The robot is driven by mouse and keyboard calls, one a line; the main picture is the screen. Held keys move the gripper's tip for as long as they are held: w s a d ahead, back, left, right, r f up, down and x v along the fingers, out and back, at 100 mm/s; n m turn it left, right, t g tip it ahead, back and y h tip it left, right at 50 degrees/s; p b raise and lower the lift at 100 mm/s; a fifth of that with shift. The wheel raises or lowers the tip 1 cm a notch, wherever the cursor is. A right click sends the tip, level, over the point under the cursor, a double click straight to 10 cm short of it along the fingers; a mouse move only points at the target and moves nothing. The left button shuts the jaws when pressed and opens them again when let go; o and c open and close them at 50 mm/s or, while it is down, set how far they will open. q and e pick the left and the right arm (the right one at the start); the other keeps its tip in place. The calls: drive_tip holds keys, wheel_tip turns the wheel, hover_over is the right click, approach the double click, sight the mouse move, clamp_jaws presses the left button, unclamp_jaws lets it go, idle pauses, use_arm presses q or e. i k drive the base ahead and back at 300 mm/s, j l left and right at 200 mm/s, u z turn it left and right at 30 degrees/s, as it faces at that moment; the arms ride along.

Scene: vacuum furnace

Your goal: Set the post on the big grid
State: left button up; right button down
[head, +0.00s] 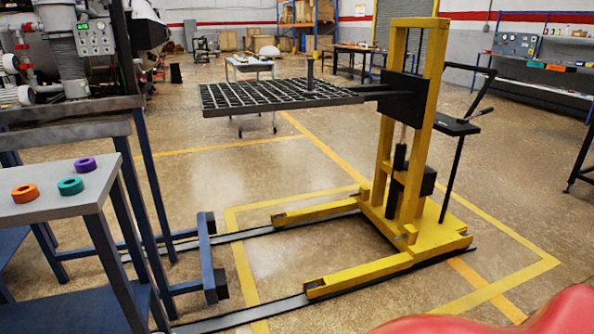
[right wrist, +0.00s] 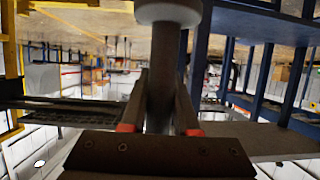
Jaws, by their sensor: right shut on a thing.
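In the right wrist view, which is upside down, my right gripper (right wrist: 160,90) is shut on a grey post (right wrist: 162,62) with a wide, pale round end (right wrist: 168,12). A dark flat edge at the left of that view looks like the grid, apart from the held post. Neither gripper shows in the head view.
The yellow lift (head: 415,225) stands on the floor in the middle. A grey table (head: 60,190) at the left holds an orange ring (head: 25,193), a teal ring (head: 70,186) and a purple ring (head: 85,164). A blue-legged frame stands behind it.

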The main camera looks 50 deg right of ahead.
sight(333, 93)
drive_tip(key=l+z, duration=0.1)
drive_tip(key=z, duration=0.3)
drive_tip(key=i+l+z, duration=0.1)
drive_tip(key=z, duration=0.3)
drive_tip(key=i+l+z, duration=0.1)
drive_tip(key=z, duration=0.7)
drive_tip(key=i+l, duration=0.05)
